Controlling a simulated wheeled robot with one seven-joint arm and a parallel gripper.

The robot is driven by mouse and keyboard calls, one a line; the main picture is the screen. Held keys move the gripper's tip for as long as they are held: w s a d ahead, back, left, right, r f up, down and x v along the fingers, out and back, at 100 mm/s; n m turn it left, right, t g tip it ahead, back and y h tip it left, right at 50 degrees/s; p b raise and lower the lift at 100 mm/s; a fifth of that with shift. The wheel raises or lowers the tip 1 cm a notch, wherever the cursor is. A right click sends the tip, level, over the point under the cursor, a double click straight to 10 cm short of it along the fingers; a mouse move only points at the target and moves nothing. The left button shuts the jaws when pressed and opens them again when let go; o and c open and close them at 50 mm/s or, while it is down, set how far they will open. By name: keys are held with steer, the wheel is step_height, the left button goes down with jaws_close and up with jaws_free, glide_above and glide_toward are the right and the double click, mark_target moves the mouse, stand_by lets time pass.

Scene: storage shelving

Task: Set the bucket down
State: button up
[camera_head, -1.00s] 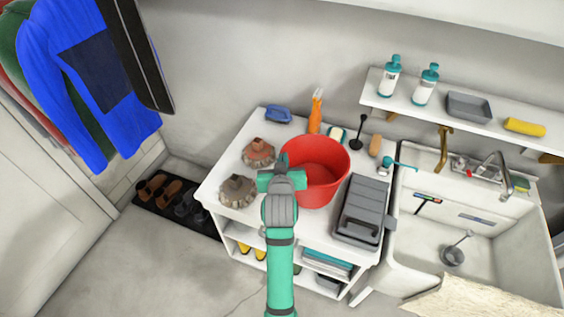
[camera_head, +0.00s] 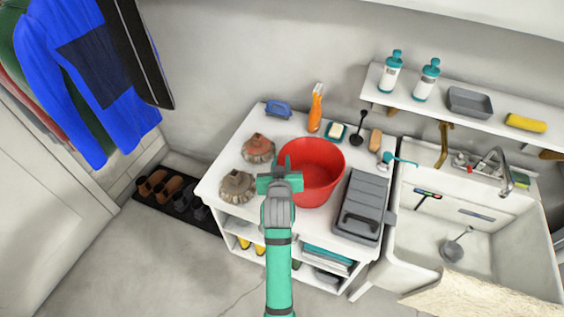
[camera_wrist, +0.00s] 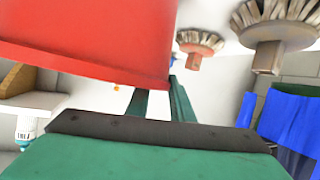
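The red bucket (camera_head: 318,165) is upright over the white workbench (camera_head: 232,161), right of the middle of its top. I cannot tell whether its base touches the bench or sits slightly above it. My gripper (camera_head: 284,168) is at the bucket's left rim and appears shut on it. In the wrist view the bucket's red wall (camera_wrist: 90,35) fills the upper left. The gripper fingers (camera_wrist: 163,98) reach up to the wall's edge, and the bucket partly hides a fingertip.
Two round brushes (camera_head: 258,148) (camera_head: 237,187) stand left of the bucket. A grey case (camera_head: 360,207) is close on its right. Behind are an orange-handled brush (camera_head: 315,108), a soap dish (camera_head: 336,131) and a blue brush (camera_head: 278,109). A sink (camera_head: 480,235) is farther right.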

steer(key=shift+s+r, duration=0.1)
steer(key=shift+r, duration=0.15)
steer(key=v, duration=1.1)
steer(key=s+d+f, duration=0.1)
steer(key=s+f, duration=0.4)
steer(key=s, duration=0.3)
steer(key=s+d+f, duration=0.1)
steer(key=s+f, duration=0.4)
steer(key=s, duration=0.4)
steer(key=s+d+r+m+t, duration=0.1)
steer(key=s, duration=1.9)
steer(key=shift+d+r+m+t, duration=0.35)
steer(key=shift+m+t, duration=0.05)
steer(key=shift+w, duration=0.15)
